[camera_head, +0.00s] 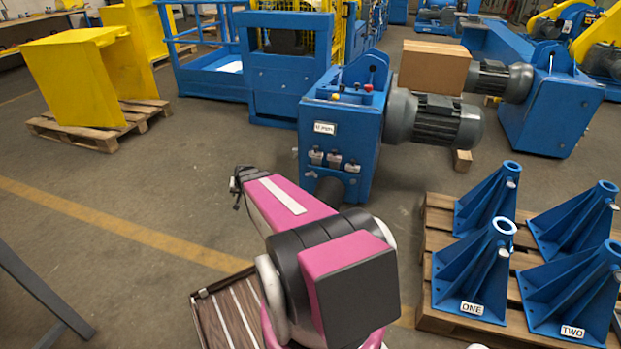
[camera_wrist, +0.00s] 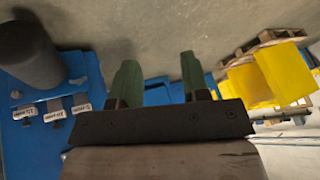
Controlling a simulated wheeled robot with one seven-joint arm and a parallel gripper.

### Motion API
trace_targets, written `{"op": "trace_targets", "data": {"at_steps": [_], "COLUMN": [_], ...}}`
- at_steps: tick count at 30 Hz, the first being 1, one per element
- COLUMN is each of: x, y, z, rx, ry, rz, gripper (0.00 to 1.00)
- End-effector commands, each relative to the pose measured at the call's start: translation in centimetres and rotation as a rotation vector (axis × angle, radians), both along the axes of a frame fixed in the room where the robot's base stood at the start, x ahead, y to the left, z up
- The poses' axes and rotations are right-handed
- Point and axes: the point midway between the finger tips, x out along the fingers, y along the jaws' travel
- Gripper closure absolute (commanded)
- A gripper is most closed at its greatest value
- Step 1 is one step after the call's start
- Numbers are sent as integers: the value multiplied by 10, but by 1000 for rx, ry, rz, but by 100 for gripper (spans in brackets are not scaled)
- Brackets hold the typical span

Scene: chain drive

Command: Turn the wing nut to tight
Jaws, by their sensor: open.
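I cannot pick out the wing nut for certain in either view. A blue drive housing (camera_head: 340,135) stands ahead of my arm, with small knobs on top and a row of three small metal fittings (camera_head: 333,160) on its front. In the wrist view the blue housing (camera_wrist: 28,140) is at the left, with several small white labels (camera_wrist: 54,105) and dark fittings beside them; their text is too small to read. My gripper (camera_wrist: 160,62) is open, its two green fingers apart with nothing between them. In the head view my gripper (camera_head: 239,182) is left of the housing, apart from it.
A grey motor (camera_head: 435,122) juts from the housing's right side. Blue brackets (camera_head: 475,275) stand on a pallet at the right. A yellow block (camera_head: 72,80) sits on a pallet at the far left.

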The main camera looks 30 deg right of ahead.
Motion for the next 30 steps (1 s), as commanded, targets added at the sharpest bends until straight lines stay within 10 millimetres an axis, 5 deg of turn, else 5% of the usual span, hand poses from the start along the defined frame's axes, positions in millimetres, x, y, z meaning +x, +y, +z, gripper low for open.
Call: {"op": "trace_targets", "data": {"at_steps": [8, 16, 24, 30], "x": [82, 160, 165, 145], "y": [-64, -198, -339, -392], "z": [-51, -133, -216, -247], "rx": [62, 126, 110, 74], "ry": [-227, -611, -998, -1169], "rz": [-223, -613, -980, -1119], "gripper": [58, 58, 58, 58]}}
